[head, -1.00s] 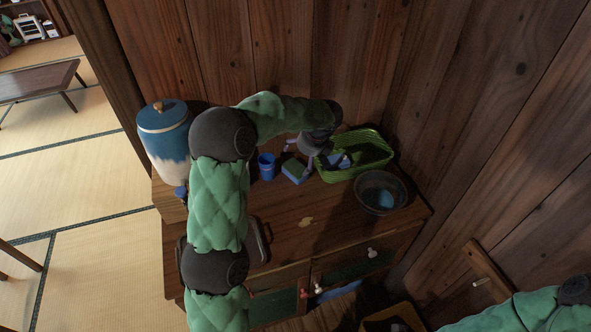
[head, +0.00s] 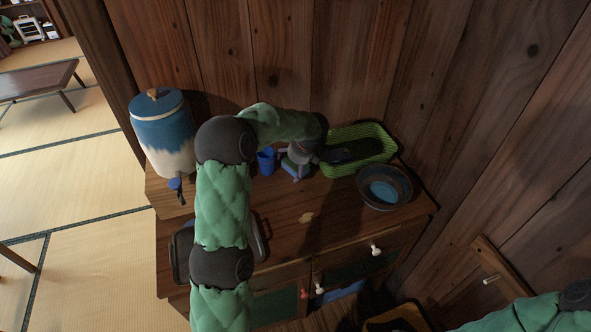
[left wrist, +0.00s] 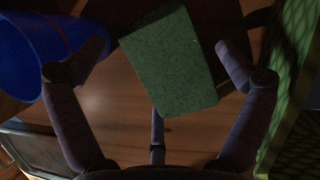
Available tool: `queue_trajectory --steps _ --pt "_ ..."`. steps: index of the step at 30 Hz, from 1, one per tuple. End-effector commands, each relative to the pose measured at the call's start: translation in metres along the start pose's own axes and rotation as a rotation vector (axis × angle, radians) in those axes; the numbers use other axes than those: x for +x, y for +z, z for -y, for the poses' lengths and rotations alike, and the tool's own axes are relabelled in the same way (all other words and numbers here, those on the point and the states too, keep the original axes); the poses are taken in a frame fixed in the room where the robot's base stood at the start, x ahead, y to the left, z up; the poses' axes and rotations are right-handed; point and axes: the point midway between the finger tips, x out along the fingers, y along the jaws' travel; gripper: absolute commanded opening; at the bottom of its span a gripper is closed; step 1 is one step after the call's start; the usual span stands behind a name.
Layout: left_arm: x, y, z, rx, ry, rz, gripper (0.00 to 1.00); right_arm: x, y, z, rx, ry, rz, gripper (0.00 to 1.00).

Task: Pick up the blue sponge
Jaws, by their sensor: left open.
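The sponge shows in the left wrist view as a block with a speckled green top face (left wrist: 168,62); its sides are dark there. It lies tilted in the picture, on the wooden cabinet top. My left gripper (left wrist: 160,55) is open above it, with one finger to its left, one to its right and a third below it in the picture. No finger clearly touches it. In the head view, my left gripper (head: 297,171) is just left of the green basket and hides most of the sponge. My right gripper is out of view.
A blue cup (head: 266,161) stands close on the left, also in the left wrist view (left wrist: 30,52). The green basket (head: 372,132) is close on the right. A dark bowl (head: 402,200), a tray (head: 262,240) and a blue-white dispenser (head: 160,130) share the wooden cabinet (head: 330,225).

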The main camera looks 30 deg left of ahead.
Motion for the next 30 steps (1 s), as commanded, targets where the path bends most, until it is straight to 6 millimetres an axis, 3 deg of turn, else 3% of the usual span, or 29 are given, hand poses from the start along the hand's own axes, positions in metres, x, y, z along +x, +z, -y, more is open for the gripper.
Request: queue_trajectory --steps 20,22,24,30 --pt "0.0024 -0.0001 0.0001 0.0 -0.001 0.001 1.0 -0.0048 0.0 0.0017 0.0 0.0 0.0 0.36" --pt "0.0026 -0.0001 0.0002 0.0 -0.001 0.001 0.86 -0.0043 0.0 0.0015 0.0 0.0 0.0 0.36" --pt "0.0028 -0.0003 0.0002 0.0 -0.001 0.001 0.8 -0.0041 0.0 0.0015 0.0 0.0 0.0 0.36" --pt "0.0036 -0.0006 -0.0001 0.0 0.0 0.001 0.71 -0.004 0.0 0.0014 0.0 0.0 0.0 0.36"
